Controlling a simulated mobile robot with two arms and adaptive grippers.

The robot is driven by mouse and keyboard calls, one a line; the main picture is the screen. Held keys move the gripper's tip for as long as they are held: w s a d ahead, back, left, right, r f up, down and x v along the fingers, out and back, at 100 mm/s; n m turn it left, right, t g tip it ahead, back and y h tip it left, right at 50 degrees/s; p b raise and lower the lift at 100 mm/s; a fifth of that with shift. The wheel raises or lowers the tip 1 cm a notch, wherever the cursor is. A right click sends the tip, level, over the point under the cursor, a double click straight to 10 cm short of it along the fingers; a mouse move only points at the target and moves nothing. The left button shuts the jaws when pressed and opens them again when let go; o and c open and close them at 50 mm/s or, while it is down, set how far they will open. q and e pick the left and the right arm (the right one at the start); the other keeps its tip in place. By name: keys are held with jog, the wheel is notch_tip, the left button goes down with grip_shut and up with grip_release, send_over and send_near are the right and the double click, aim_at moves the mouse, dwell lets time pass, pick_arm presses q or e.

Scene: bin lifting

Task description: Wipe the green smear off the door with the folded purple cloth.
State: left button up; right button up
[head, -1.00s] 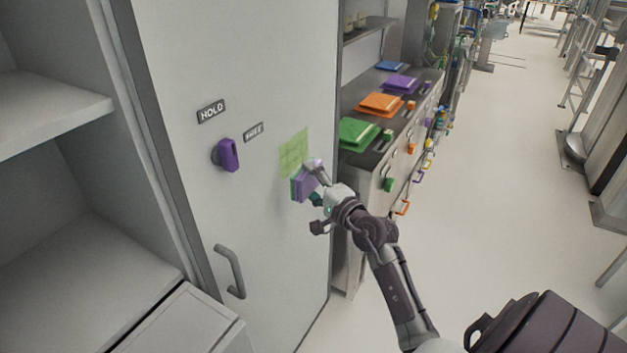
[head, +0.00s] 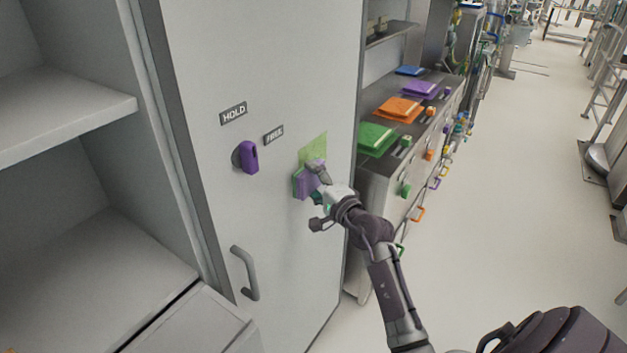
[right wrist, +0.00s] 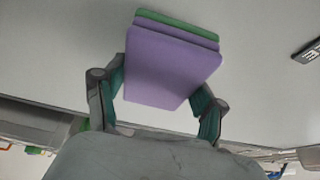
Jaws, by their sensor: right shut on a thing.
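The green smear (head: 314,147) is a pale green patch on the grey door (head: 290,260), near its right edge. The folded purple cloth (head: 303,185) is at the smear's lower part and hides some of it. My right gripper (head: 318,180) is shut on the cloth. In the right wrist view the cloth (right wrist: 170,68) sits between both fingers (right wrist: 160,92), with a green layer (right wrist: 178,27) along its far side. I cannot tell whether the cloth presses on the door. My left gripper is not in view.
The door has a purple knob (head: 248,157), a HOLD label (head: 233,113), a second label (head: 273,134) and a bar handle (head: 245,273). Open shelves (head: 70,115) lie at the left. A counter (head: 385,152) with coloured folded items stands right of the door.

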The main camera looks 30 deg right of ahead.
jog(key=shift+w+a, duration=0.15)
jog(key=shift+w, duration=0.3)
jog(key=shift+w+a, duration=0.15)
jog(key=shift+w, duration=0.25)
